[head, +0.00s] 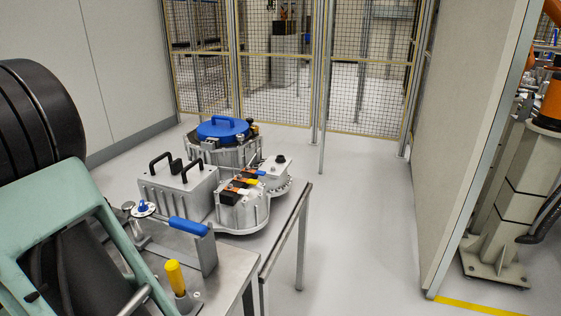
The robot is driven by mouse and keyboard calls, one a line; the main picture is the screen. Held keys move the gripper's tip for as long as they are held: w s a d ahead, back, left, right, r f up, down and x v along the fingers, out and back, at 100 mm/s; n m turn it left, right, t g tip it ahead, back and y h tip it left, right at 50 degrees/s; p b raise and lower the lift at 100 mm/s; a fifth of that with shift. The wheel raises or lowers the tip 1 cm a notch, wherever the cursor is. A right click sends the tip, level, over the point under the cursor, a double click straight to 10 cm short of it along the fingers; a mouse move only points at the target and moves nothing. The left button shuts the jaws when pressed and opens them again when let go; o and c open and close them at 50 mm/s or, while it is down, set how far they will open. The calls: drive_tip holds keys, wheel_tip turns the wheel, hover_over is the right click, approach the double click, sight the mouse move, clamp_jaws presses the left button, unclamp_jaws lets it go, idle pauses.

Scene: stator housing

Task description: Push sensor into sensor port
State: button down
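A metal stator housing assembly stands on a metal table (271,243) in the head view. Its round rear part (222,152) carries a blue lid (222,128) with a handle. A front metal housing (243,210) has orange, yellow and black connectors (240,188) on top. A flanged metal cover (272,174) with a small black piece on top sits to its right. The sensor and its port are too small to tell apart from the other fittings. My gripper is not in view; a teal and black part of my arm fills the left edge.
A grey box (178,195) with two black handles stands left of the front housing. A blue-handled lever (188,227) and a yellow-handled tool (175,278) are at the near table end. The floor right of the table is clear up to a partition wall (470,130).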

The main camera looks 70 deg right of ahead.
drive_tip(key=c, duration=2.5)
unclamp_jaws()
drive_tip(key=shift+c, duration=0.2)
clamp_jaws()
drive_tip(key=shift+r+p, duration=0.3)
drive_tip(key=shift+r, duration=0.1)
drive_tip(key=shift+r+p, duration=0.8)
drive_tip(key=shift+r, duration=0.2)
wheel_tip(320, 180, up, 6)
drive_tip(key=p, duration=0.5)
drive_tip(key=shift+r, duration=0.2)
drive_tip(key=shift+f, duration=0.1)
